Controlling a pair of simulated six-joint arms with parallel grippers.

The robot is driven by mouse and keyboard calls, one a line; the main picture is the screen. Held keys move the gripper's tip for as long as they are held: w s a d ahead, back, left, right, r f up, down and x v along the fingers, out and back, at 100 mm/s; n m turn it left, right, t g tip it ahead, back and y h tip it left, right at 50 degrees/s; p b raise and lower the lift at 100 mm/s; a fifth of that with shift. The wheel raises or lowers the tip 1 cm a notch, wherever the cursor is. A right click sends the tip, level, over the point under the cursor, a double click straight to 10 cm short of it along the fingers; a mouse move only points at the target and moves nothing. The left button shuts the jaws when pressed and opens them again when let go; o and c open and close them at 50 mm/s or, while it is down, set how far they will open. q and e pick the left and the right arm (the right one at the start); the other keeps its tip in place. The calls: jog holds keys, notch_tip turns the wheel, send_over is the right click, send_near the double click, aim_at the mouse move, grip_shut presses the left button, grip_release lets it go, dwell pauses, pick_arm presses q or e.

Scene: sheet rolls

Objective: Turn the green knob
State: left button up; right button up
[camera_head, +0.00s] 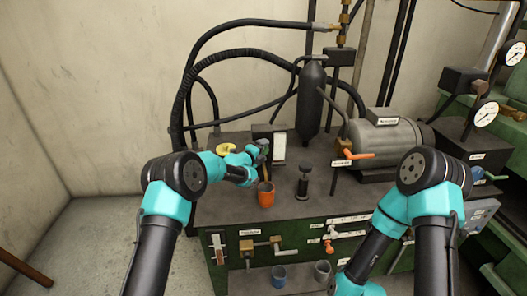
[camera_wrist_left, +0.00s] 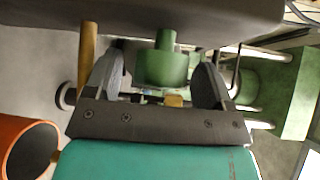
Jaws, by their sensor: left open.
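The green knob (camera_wrist_left: 165,65) is a short green cylinder with a narrower stem, in the left wrist view. It lies between the two dark fingers of my left gripper (camera_wrist_left: 165,82), which is open with a gap on both sides of the knob. I cannot tell whether either finger touches it. In the head view my left gripper (camera_head: 250,166) is over the left part of the bench, beside a wooden-handled tool (camera_head: 265,168) in an orange cup (camera_head: 266,195). The knob is not clear there, likely hidden by the gripper.
The orange cup also shows in the left wrist view (camera_wrist_left: 28,148). A dark upright fitting (camera_head: 303,184), a black cylinder (camera_head: 311,100) and a grey motor (camera_head: 385,145) stand on the bench (camera_head: 225,208). Thick hoses loop behind. An orange lever (camera_head: 358,156) sits before the motor.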

pick_arm(q)
jog(key=shift+w+d, duration=0.2)
jog(key=shift+w, duration=0.05)
jog(key=c, duration=0.9)
